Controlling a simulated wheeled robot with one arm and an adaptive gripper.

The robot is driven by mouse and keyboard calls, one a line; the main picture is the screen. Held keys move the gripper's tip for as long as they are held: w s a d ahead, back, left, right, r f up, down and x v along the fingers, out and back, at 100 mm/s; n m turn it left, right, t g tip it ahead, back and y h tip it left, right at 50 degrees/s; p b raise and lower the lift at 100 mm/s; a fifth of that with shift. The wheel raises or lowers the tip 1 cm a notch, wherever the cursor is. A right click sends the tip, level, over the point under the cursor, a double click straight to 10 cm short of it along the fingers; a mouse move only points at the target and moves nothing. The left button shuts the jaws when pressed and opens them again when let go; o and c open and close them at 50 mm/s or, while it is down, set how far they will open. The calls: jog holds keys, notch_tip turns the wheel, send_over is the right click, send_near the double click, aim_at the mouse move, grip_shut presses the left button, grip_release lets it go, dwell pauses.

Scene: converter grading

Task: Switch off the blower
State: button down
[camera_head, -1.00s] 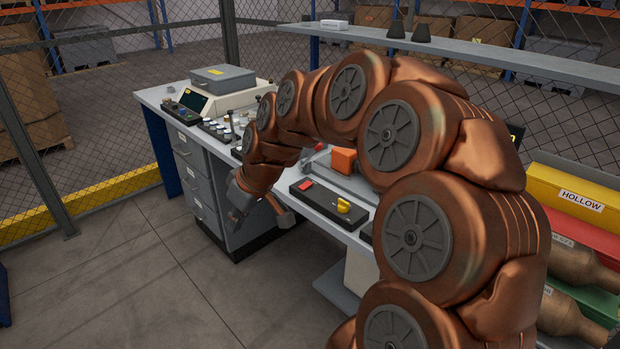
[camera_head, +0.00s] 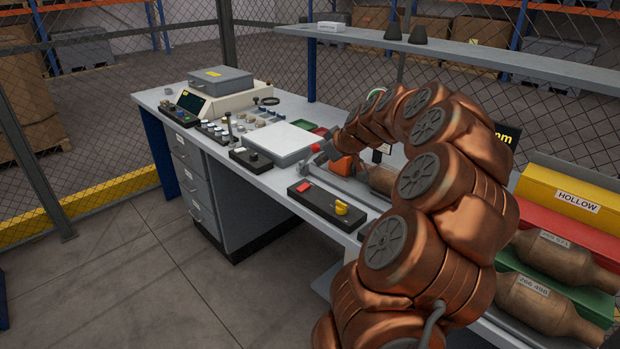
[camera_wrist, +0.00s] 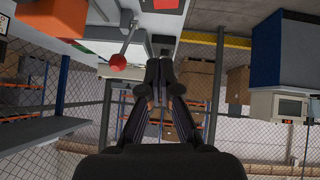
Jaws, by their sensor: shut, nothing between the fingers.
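A black control box (camera_head: 325,207) lies at the bench's front edge. It carries a red switch (camera_head: 304,187) on its left and a yellow knob (camera_head: 342,208) on its right. I cannot read which device it belongs to, and no blower is clearly recognisable. My gripper (camera_head: 320,152) is behind the box, over the bench, beside an orange block (camera_head: 343,166). In the wrist view my gripper (camera_wrist: 159,68) has its fingers together with nothing between them. A red ball on a lever (camera_wrist: 118,61) shows left of the fingertips, apart from them.
A white flat-topped device (camera_head: 284,141), a small black box (camera_head: 250,159) and several small parts stand on the bench to the left. A grey shelf (camera_head: 470,58) runs above. Labelled bins (camera_head: 577,200) and brown bottle-shaped parts are at the right. Floor at front left is clear.

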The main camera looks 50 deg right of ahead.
jog(key=p, duration=0.4)
send_over(308, 190)
jog(key=f, duration=0.6)
jog(key=shift+s+a+f, duration=0.1)
jog(key=shift+a+f, duration=0.2)
jog(key=shift+a, duration=0.05)
jog(key=f, duration=0.3)
jog(key=shift+d+p, duration=0.2)
jog(key=shift+p, duration=0.2)
jog(key=shift+d+f, duration=0.1)
jog(key=shift+f, duration=0.55)
